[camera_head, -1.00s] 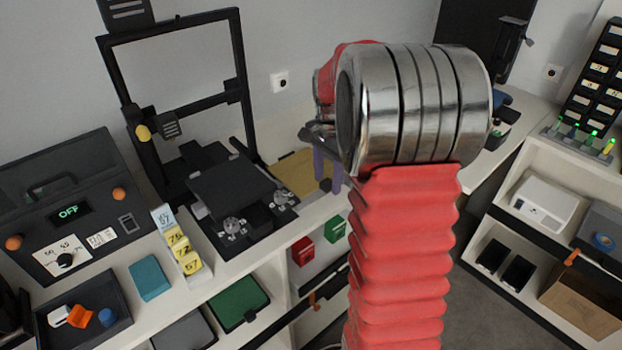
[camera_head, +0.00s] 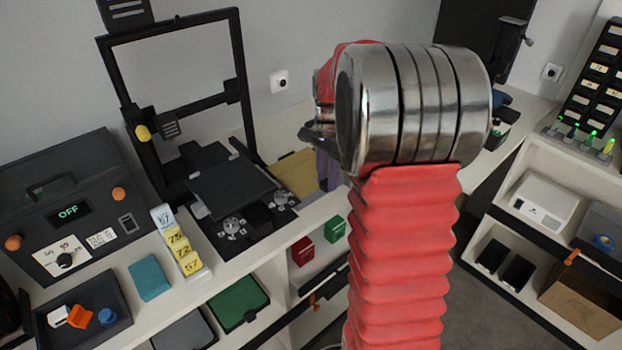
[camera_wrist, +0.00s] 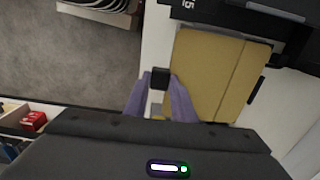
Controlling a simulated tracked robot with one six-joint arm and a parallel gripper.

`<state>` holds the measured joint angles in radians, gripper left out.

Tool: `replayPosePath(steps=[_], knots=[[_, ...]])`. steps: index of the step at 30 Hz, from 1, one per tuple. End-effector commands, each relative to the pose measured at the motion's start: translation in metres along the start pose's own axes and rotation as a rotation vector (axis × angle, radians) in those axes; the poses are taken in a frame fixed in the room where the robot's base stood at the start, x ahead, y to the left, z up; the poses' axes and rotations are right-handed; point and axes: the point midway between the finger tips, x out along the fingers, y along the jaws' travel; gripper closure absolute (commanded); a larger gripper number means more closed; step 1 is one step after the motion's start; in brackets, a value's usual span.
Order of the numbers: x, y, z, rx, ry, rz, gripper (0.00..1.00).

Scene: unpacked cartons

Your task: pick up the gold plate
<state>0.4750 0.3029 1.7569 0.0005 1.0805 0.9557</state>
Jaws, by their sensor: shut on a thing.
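The gold plate (camera_wrist: 212,72) is a flat, dull-yellow slab right of my gripper in the wrist view. My gripper (camera_wrist: 160,92) has purple fingers and is shut at the plate's left side. A small black block (camera_wrist: 160,78) shows at the fingertips, and the exact contact is hard to see. In the head view my gripper (camera_head: 327,166) is mostly hidden behind my arm.
A black framed machine with a dark bed (camera_head: 232,187) stands left of the plate. A black bar (camera_wrist: 240,22) lies along the plate's far edge in the wrist view. Red (camera_head: 303,251) and green boxes sit on the shelf below. Grey floor is open at the right.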

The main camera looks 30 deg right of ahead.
Motion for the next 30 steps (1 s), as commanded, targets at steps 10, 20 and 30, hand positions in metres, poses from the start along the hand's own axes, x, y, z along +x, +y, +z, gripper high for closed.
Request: replayPosePath(steps=[10, 20, 30], knots=[[0.000, 0.001, 0.000, 0.000, 0.000, 0.002, 1.00], [-0.014, 0.000, 0.000, 0.000, 0.001, 0.000, 1.00], [-0.071, 0.000, 0.000, 0.000, 0.001, -0.001, 1.00]])
